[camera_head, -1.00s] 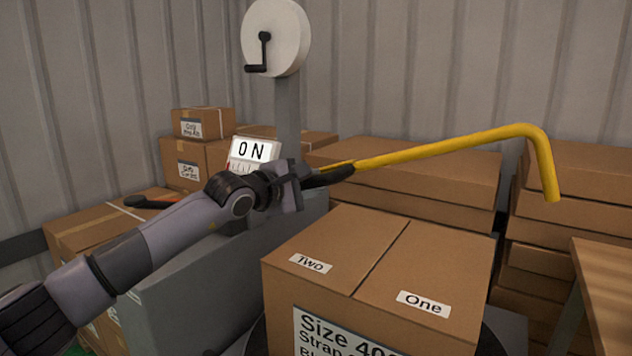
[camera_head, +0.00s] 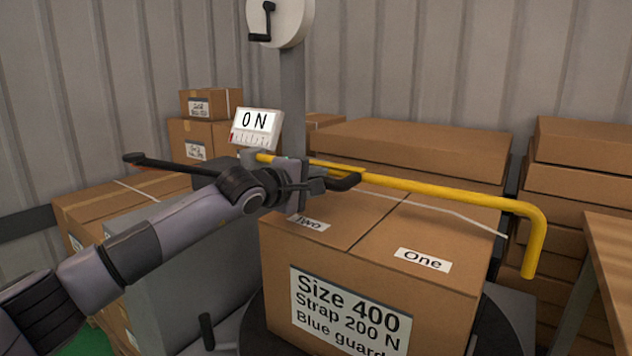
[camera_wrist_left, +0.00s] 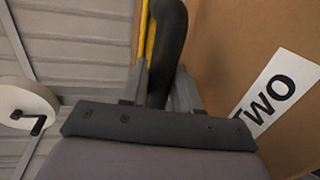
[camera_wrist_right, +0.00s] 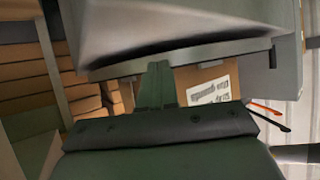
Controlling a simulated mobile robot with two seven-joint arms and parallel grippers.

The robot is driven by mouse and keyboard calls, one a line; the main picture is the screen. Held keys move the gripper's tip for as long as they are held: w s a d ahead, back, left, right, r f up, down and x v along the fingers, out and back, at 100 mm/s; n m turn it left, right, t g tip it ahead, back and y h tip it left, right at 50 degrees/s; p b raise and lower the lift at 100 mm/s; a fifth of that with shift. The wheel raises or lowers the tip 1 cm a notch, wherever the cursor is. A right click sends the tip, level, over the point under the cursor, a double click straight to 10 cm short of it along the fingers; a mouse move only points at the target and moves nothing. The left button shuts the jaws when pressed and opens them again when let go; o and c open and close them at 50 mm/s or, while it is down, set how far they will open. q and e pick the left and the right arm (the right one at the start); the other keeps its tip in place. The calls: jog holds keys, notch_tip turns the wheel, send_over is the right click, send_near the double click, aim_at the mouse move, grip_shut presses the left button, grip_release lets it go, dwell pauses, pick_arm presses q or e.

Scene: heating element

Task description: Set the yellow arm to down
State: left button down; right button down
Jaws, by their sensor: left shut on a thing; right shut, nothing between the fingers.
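The yellow arm (camera_head: 440,198) runs from beside the display, over the labelled box, to a downward bend at the right. It slopes slightly down to the right, just above the box top as seen here. My left gripper (camera_head: 318,183) is shut on the black handle (camera_head: 345,183) beside the yellow arm. In the left wrist view the black handle (camera_wrist_left: 168,50) lies between the fingers, with the yellow arm (camera_wrist_left: 148,40) close behind. My right gripper (camera_wrist_right: 155,88) is shut and empty, under a grey surface; it is out of the head view.
The box (camera_head: 350,270) marked "Two" and "One" stands under the arm. A display (camera_head: 256,124) reads "0 N", below a white crank wheel (camera_head: 285,20). A black lever (camera_head: 165,163) points left. Cartons (camera_head: 570,160) and a wooden table (camera_head: 610,260) are at right.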

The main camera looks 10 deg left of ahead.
pick_arm(q)
jog(key=shift+f, duration=0.1)
pick_arm(e)
jog(key=shift+a+r, duration=0.1)
pick_arm(q)
jog(key=c, duration=0.9)
grip_release()
jog(key=shift+c, duration=0.2)
jog(key=shift+s+a, duration=0.2)
jog(key=shift+s, duration=0.25)
pick_arm(e)
jog(key=shift+s, duration=0.1)
pick_arm(q)
jog(key=v, duration=0.6)
jog(key=shift+w, duration=0.1)
pick_arm(e)
jog(key=shift+f, duration=0.2)
pick_arm(q)
jog(key=shift+s, duration=0.2)
pick_arm(e)
jog(key=shift+r, duration=0.1)
jog(key=shift+r, duration=0.15)
